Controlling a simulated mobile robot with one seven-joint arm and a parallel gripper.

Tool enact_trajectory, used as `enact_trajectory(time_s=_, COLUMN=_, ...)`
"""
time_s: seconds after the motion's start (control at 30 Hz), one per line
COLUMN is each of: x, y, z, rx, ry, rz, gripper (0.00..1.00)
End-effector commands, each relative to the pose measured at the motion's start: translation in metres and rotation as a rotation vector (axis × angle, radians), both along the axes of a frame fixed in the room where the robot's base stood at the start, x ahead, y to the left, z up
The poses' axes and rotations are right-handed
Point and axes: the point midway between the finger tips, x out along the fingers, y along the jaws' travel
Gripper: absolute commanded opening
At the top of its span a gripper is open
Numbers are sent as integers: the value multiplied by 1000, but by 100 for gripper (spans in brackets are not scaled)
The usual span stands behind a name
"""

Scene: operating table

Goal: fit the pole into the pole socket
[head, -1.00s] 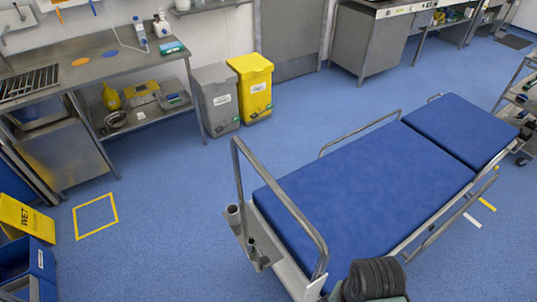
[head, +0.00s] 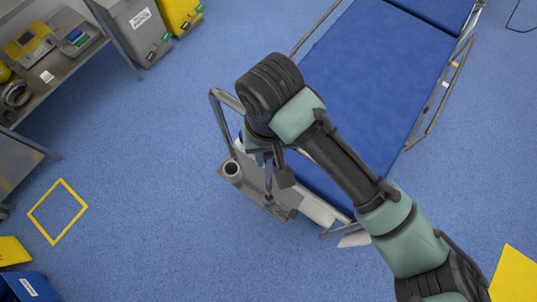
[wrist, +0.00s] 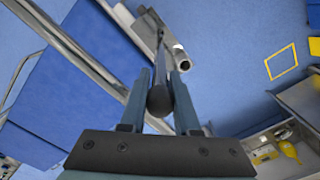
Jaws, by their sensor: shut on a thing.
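My gripper (head: 264,152) is over the foot end of the blue bed, with its fingers pointing down. In the wrist view my gripper (wrist: 161,78) is shut on the pole (wrist: 159,98), a dark, slim rod with a rounded near end between the fingers. The pole runs away from the camera towards the bed's end bracket. In the head view only a thin part of the pole (head: 268,176) shows below the fingers. The pole socket (head: 232,169), a short grey open tube, stands just left of the pole. It also shows in the wrist view (wrist: 182,62), right of the pole. Whether the pole's far end touches the bracket cannot be told.
The bed's mattress (head: 375,75) lies to the right. Its bent metal end rail (head: 216,118) rises beside my gripper. A steel shelf unit (head: 70,65) and bins (head: 137,28) stand at the upper left. The blue floor left of the socket is clear, with a yellow square outline (head: 58,212).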

Motion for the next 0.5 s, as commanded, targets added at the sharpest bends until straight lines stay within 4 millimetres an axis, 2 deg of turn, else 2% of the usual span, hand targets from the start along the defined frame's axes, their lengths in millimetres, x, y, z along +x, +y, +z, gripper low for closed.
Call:
enact_trajectory(time_s=0.1, x=0, y=-1, z=-22, rx=-2, ry=4, rz=-4, gripper=0)
enact_trajectory(time_s=0.5, x=0, y=0, z=-70, rx=0, ry=2, rz=-4, gripper=0)
